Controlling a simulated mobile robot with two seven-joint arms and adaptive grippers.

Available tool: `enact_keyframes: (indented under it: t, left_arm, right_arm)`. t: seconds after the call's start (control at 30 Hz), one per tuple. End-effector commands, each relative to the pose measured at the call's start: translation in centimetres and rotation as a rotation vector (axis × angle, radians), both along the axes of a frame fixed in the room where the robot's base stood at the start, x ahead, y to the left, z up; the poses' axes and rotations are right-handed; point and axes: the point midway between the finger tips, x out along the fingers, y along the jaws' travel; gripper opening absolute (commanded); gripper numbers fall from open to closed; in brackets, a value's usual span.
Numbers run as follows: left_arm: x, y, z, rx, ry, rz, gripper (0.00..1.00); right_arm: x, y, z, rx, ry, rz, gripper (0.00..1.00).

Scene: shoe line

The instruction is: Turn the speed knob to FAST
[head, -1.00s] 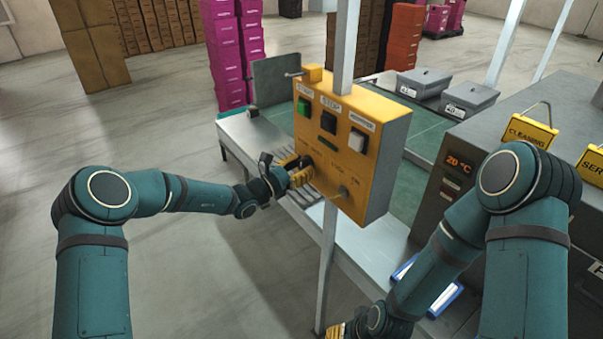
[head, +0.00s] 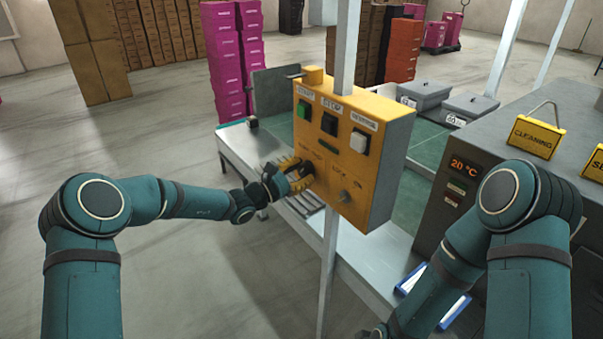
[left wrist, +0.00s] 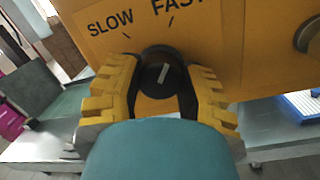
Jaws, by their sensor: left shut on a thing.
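The yellow control panel (head: 362,104) hangs on a grey post. The black speed knob (left wrist: 158,86) is on its face, below the SLOW (left wrist: 110,22) and FAST (left wrist: 178,5) labels in the left wrist view. The knob's white mark points up and slightly right, toward the FAST tick. My left gripper (left wrist: 160,92), yellow-fingered, is shut around the knob, one finger on each side; it also shows at the panel in the head view (head: 302,176). The knob is mostly hidden by the gripper in the head view. My right gripper is below the head view.
Green (head: 304,108), black (head: 330,122) and white (head: 359,141) buttons sit above the knob. A grey machine (head: 487,118) stands at right, and a blue-edged tray (head: 446,308) lies low on the bench.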

Motion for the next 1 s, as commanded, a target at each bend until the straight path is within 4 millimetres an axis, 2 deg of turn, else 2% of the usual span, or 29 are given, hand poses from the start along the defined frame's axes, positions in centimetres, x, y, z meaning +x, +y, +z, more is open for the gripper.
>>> enact_keyframes:
  t: [0.13, 0.17, 0.23, 0.27, 0.67, 0.77, 1.0]
  left_arm:
    - [0.0, -0.2, 0.3, -0.003, -0.004, -0.003, 0.03]
    - [0.0, -0.2, 0.3, -0.003, -0.004, -0.003, 0.44]
    - [0.0, -0.2, 0.3, -0.003, -0.004, -0.003, 0.69]
    - [0.0, -0.2, 0.2, -0.002, -0.004, -0.003, 0.74]
    - [-0.4, 0.5, 0.0, -0.001, 0.001, 0.0, 0.74]
    - [-1.1, 1.5, -0.1, 0.001, 0.001, 0.0, 0.74]
    - [-4.1, 5.4, -0.6, 0.0, 0.0, 0.002, 0.74]
  right_arm:
    - [0.0, 0.0, 0.0, 0.0, 0.0, 0.0, 0.47]
    - [0.0, 0.0, 0.0, 0.0, 0.0, 0.0, 0.47]
    - [0.0, 0.0, 0.0, 0.0, 0.0, 0.0, 0.47]
    - [0.0, 0.0, 0.0, 0.0, 0.0, 0.0, 0.47]
    - [0.0, 0.0, 0.0, 0.0, 0.0, 0.0, 0.47]
    - [0.0, 0.0, 0.0, 0.0, 0.0, 0.0, 0.47]
    - [0.0, 0.0, 0.0, 0.0, 0.0, 0.0, 0.47]
